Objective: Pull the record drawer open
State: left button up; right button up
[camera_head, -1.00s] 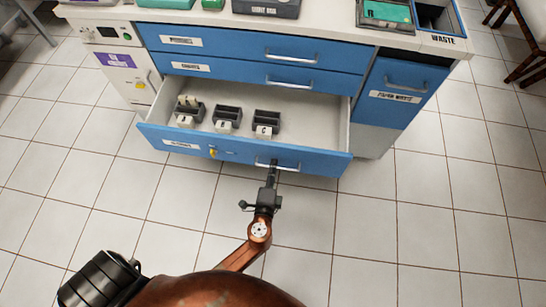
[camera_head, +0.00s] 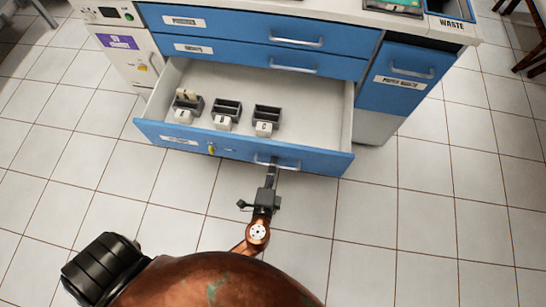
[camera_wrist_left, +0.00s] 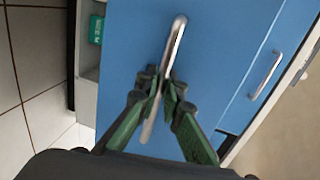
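The record drawer (camera_head: 235,143) is the blue bottom drawer of the cabinet, and it stands well out from the cabinet front. Its silver bar handle (camera_head: 287,165) is on the right part of its front. My left gripper (camera_head: 272,168) is at this handle. In the left wrist view, its green-and-black fingers (camera_wrist_left: 160,92) are closed around the silver handle (camera_wrist_left: 173,50), one on each side of it. A yellow key (camera_head: 211,149) sits in the drawer front left of the handle. My right gripper is not seen.
Inside the drawer are three dark boxes with white tags: left (camera_head: 187,106), middle (camera_head: 227,113) and right (camera_head: 266,119). Two shut blue drawers are above. A blue waste door (camera_head: 400,78) is on the right. The tiled floor (camera_head: 400,220) in front is clear.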

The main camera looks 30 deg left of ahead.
pick_arm(q)
jog(key=shift+o, duration=1)
jog(key=shift+a, duration=0.1)
jog(key=shift+s, duration=0.1)
jog(key=v, duration=0.7)
jog(key=shift+s, duration=0.15)
